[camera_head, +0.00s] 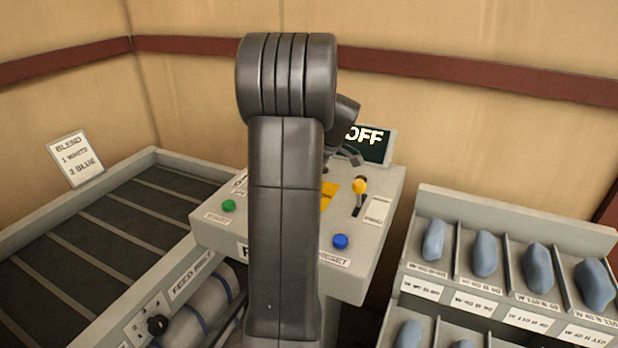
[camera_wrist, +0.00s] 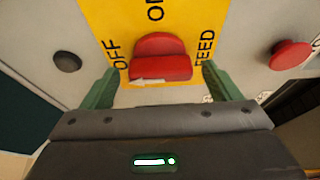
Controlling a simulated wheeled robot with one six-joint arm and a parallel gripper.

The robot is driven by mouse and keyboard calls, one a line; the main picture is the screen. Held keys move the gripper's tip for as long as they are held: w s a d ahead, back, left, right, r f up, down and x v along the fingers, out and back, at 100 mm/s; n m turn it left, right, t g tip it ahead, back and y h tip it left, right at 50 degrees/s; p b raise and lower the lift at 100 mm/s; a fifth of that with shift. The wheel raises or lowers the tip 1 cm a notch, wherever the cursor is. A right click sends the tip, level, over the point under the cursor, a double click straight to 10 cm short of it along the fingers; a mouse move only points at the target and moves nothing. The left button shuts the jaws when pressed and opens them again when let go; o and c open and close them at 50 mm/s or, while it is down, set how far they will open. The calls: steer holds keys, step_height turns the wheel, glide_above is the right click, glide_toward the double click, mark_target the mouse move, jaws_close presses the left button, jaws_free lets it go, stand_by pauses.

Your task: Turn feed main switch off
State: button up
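The feed main switch is a red rotary knob (camera_wrist: 162,66) on a yellow plate (camera_wrist: 115,22) marked OFF, ON and FEED in the wrist view. A white arrow at the knob's near edge points left, toward the OFF side. My gripper (camera_wrist: 160,82) is open, with one green finger on each side of the knob and a gap to it on both sides. In the head view my arm hides the knob and most of the gripper; a strip of the yellow plate (camera_head: 328,198) shows. A display (camera_head: 372,145) behind the panel reads OFF.
The grey panel (camera_head: 377,231) bears a green button (camera_head: 228,206), a blue button (camera_head: 340,241) and a yellow-tipped lever (camera_head: 359,187). In the wrist view a red button (camera_wrist: 290,55) and a black knob (camera_wrist: 67,62) flank the plate.

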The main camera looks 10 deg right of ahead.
steer(key=v, duration=1.3)
steer(key=shift+d+r+b, duration=0.2)
steer(key=shift+r+b, duration=0.15)
steer(key=shift+s, duration=0.1)
steer(key=x, duration=1.4)
steer(key=shift+a+p, duration=0.1)
steer(key=shift+p, duration=0.25)
steer(key=shift+r, duration=0.15)
